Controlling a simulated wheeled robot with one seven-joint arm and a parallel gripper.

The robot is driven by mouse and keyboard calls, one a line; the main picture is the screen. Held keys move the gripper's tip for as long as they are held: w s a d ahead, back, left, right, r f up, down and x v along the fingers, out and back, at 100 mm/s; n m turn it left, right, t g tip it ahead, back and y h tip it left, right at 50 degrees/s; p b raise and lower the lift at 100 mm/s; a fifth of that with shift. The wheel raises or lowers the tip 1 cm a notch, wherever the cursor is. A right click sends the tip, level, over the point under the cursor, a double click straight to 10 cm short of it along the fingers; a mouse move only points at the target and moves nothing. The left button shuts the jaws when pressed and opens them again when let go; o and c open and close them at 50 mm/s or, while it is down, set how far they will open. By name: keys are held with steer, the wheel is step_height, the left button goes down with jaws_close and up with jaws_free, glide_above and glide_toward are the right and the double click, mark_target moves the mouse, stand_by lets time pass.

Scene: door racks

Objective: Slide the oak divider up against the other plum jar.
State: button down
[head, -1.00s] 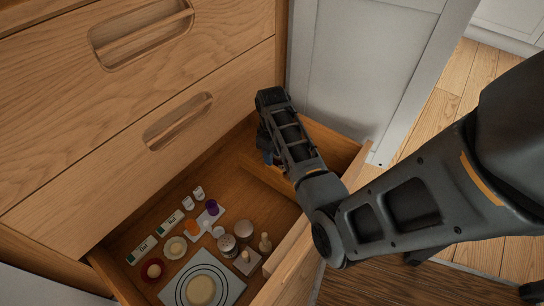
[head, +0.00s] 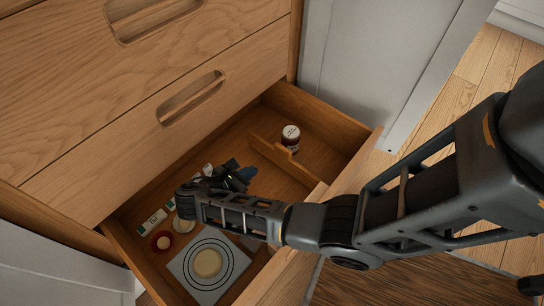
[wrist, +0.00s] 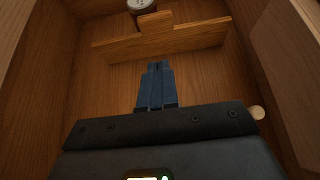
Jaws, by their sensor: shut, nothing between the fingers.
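The oak divider (head: 270,152), a low wooden wall with a raised middle, stands across the open drawer. In the wrist view the divider (wrist: 180,40) lies beyond my fingertips, with a strip of bare floor between. A dark plum jar with a white lid (head: 291,137) stands upright just behind the divider's raised part; the jar (wrist: 139,6) is cut off at the top of the wrist view. I cannot tell whether they touch. My gripper (head: 242,176) is shut and empty, low in the drawer on the near side of the divider; its blue fingers (wrist: 155,66) point at it.
Left of my arm are a white mat with rings (head: 230,283) bearing a pale round piece (head: 207,263), a red dish (head: 162,241) and labelled cards (head: 151,222). My arm hides other small items. The floor around the jar is clear.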

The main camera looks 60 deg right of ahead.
steer(key=b, duration=0.3)
glide_toward(282, 152)
step_height(282, 152, down, 3)
steer(key=d, duration=0.2)
steer(key=s+d, duration=0.1)
steer(key=shift+s+d+f+b, duration=0.1)
steer(key=shift+d+f+b, duration=0.15)
steer(key=shift+b, duration=0.15)
steer(key=shift+s+d+r, duration=0.1)
steer(key=shift+s+d, duration=0.1)
steer(key=shift+d, duration=0.6)
